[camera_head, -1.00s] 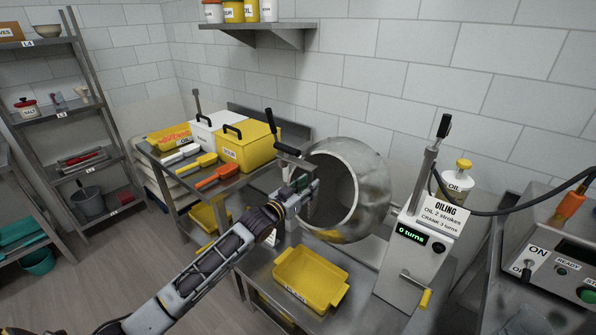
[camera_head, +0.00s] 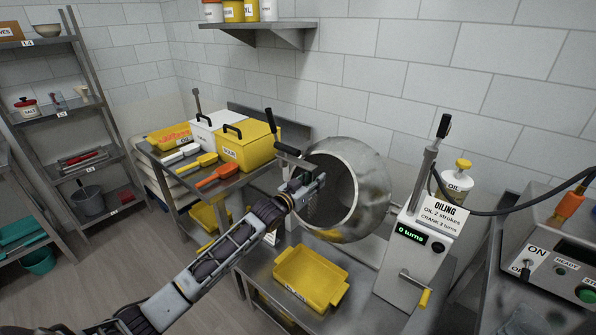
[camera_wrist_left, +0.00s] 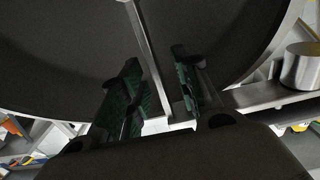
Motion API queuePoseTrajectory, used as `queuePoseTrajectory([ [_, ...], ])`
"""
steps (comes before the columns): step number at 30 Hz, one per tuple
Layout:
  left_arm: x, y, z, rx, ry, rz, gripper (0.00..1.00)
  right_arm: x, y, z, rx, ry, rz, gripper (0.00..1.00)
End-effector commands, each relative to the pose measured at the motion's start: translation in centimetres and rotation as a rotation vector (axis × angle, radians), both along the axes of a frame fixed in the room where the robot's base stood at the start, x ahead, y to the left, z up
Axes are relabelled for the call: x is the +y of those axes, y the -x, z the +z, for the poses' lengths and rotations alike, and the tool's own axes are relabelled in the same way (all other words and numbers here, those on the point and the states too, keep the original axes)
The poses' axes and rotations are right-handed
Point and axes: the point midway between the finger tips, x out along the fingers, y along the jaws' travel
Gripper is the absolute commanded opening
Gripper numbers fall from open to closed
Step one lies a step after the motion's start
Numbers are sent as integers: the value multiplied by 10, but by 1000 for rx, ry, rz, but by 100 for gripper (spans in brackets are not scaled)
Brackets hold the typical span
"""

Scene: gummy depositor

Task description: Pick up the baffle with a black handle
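A black handle (camera_head: 287,149) with grey metal below it, which looks like the baffle, stands at the left rim of the round metal drum (camera_head: 372,185). My left gripper (camera_head: 316,181) is in front of the drum's mouth, just below and right of that handle, and hides part of the metal there. In the left wrist view, the green-padded fingers (camera_wrist_left: 155,85) are apart, with a thin metal strip (camera_wrist_left: 146,50) running between them. I cannot tell whether this strip belongs to the baffle, or whether a finger touches it. My right gripper is not in view.
A yellow tray (camera_head: 311,277) sits on the metal table below the drum. The oiling machine (camera_head: 412,245) stands to the right. Left of the drum, a table holds a yellow bin (camera_head: 248,146), a white bin (camera_head: 204,133) and scoops. A second black-handled lever (camera_head: 272,122) rises behind.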

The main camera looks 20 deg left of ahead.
Motion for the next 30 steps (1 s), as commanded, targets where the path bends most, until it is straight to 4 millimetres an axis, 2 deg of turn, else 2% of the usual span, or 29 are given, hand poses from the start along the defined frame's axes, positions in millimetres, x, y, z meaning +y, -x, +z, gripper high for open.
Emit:
queuePoseTrajectory([
  [3,0,0,0,0,0,0,32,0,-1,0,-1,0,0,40],
  [11,0,0,0,0,0,0,0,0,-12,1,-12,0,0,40],
  [19,0,0,1,-2,0,0,0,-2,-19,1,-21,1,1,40],
  [30,0,0,6,-3,0,0,0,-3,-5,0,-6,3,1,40],
])
